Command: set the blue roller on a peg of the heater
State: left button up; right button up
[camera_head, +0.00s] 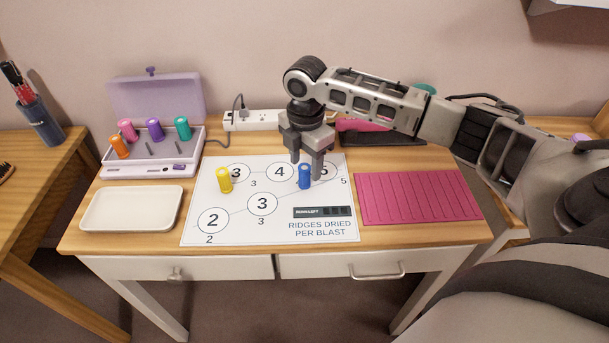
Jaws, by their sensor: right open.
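My left gripper is not in view.
A yellow roller (224,180) stands on the sheet (270,225). An empty white tray (132,209) lies front left and a ridged pink mat (417,196) right. A power strip (252,120), with the heater's cord, lies behind the sheet.

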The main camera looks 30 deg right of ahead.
aim_at(305, 175)
jog(key=f, duration=0.4)
jog(key=shift+w+f, duration=0.2)
jog(key=shift+f, duration=0.2)
jog(key=c, duration=1.1)
jog(key=shift+o, duration=0.2)
